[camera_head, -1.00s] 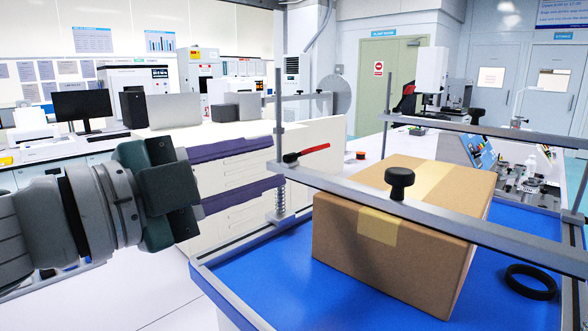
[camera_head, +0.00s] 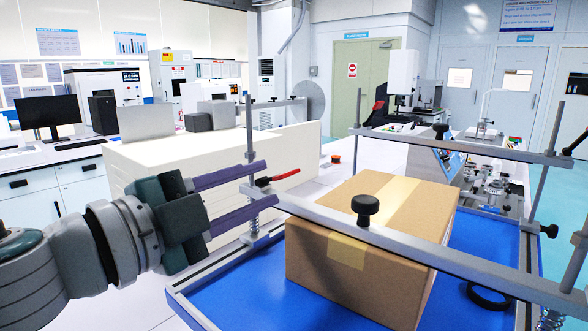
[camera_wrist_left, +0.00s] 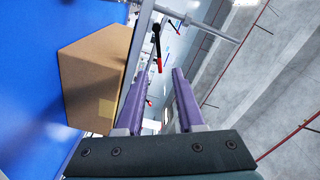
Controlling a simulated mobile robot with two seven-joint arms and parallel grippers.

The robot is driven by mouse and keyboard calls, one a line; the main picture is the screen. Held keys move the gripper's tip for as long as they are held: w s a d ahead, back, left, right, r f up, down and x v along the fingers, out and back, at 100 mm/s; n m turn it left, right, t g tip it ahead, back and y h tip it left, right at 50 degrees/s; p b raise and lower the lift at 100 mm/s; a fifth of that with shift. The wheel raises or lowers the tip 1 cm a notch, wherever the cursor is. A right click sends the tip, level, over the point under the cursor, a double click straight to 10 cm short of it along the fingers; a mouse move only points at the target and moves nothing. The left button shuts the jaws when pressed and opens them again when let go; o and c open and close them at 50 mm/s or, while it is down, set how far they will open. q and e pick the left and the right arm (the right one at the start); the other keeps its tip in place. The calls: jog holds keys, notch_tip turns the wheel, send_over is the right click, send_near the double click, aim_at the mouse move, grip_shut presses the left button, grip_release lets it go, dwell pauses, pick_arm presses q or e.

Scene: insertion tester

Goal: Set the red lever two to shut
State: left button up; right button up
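A red-handled lever (camera_head: 285,175) with a black base sits at the left end of the front metal bar, by the left post. Its handle points right and slightly up in the head view. It also shows in the left wrist view (camera_wrist_left: 158,52), ahead of the fingers. My left gripper (camera_head: 271,186) is open and empty, with its two purple fingers one above the other. The fingertips overlap the lever's black base in the head view; contact cannot be told. The fingers also show in the left wrist view (camera_wrist_left: 156,88). No number is readable on the lever. My right gripper is not in view.
A cardboard box (camera_head: 350,275) stands on the blue tray (camera_head: 225,292) under the front bar (camera_head: 420,255). A black knob (camera_head: 365,206) rises from that bar. A black ring (camera_head: 489,297) lies right of the box. A white cabinet (camera_head: 160,165) stands behind my left gripper.

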aim_at(278, 179)
pick_arm(q)
jog(key=shift+x, duration=2.35)
grip_shut()
